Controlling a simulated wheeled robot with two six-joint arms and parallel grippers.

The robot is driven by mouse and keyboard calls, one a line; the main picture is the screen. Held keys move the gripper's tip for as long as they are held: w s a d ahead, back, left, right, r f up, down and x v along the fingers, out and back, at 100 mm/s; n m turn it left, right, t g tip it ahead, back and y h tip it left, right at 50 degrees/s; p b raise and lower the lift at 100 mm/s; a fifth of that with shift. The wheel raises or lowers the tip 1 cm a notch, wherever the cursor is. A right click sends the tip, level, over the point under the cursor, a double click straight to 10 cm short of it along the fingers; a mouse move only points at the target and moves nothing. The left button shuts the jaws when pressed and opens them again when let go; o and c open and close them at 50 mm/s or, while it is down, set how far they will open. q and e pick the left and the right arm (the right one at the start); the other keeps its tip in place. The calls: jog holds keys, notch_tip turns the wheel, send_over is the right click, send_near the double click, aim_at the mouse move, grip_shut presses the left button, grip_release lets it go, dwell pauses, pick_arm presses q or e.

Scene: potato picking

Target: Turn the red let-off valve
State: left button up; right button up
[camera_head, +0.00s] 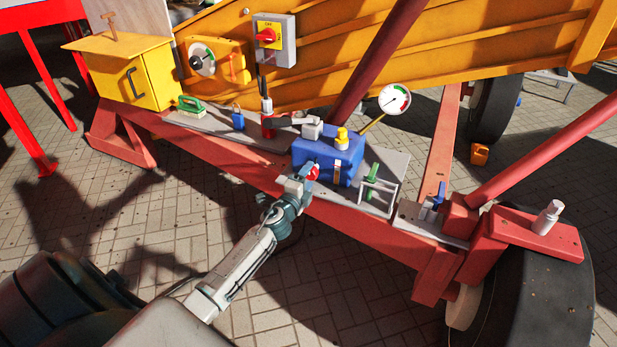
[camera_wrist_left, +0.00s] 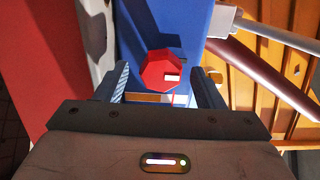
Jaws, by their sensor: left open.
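The red let-off valve (camera_wrist_left: 160,70) is an eight-sided knob on the side of a blue box (camera_head: 329,162). In the left wrist view it sits ahead of my left gripper (camera_wrist_left: 165,85), between its two open fingers. I cannot tell whether the fingers touch it. In the head view the valve (camera_head: 313,172) shows as a small red spot at the end of my left arm, partly hidden by my left gripper (camera_head: 303,180). My right gripper is in neither view.
The blue box stands on a red beam with a grey shelf. A pressure gauge (camera_head: 394,99), a yellow cap (camera_head: 342,138), a green-handled part (camera_head: 373,175) and a blue lever (camera_head: 438,196) are close by. A yellow box (camera_head: 122,75) stands at the left. Paving (camera_head: 200,220) lies open in front.

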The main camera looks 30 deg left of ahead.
pick_arm(q)
jog(key=s+d+b, duration=0.1)
jog(key=s, duration=0.8)
jog(key=shift+s+d, duration=0.3)
jog(key=shift+s, duration=0.1)
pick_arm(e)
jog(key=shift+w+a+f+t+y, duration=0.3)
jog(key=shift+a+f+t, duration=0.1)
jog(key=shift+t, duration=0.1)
